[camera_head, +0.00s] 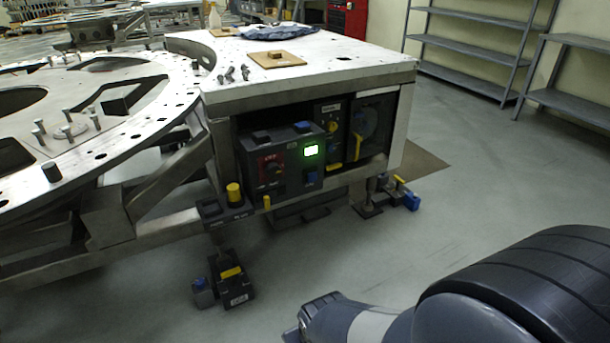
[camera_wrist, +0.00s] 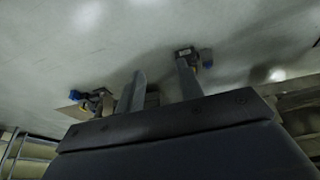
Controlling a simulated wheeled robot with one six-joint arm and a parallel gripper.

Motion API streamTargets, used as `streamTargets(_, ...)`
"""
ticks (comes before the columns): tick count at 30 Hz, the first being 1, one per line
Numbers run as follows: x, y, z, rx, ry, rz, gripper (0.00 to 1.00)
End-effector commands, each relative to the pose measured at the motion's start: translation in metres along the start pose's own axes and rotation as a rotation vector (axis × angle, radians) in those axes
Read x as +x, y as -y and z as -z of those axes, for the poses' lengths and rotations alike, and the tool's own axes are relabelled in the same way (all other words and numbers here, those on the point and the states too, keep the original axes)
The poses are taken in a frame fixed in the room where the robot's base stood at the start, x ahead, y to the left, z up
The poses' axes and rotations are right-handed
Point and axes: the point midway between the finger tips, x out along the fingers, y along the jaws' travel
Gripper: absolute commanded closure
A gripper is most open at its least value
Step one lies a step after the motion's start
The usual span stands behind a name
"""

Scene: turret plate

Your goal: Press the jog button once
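The dark control box (camera_head: 290,163) sits in the open bay of the workbench. A small box with a yellow button (camera_head: 234,192) projects at the bench's lower left corner. A black floor unit with a yellow top (camera_head: 231,273) stands below it. The labels are too small to read, so I cannot tell which is the jog button. My gripper (camera_wrist: 160,67) is open and empty, its fingers apart, well away from the control box. Its fingertips are not clear in the head view.
The round metal turret plate (camera_head: 85,120) with several pins fills the left. The bench top (camera_head: 345,60) holds wooden pieces, bolts and a blue cloth. A blue and yellow device (camera_head: 406,195) lies by the bench's right foot. Floor (camera_head: 480,170) is clear to the right, before shelves (camera_head: 465,48).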

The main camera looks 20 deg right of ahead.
Motion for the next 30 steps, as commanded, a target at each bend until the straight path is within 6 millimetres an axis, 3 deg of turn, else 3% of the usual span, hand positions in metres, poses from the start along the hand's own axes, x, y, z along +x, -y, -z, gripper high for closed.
streamTargets(13,0.0,0.0,0.0,0.0,0.0,0.0,1.0)
streamTargets(30,0.0,0.0,0.0,0.0,0.0,0.0,1.0)
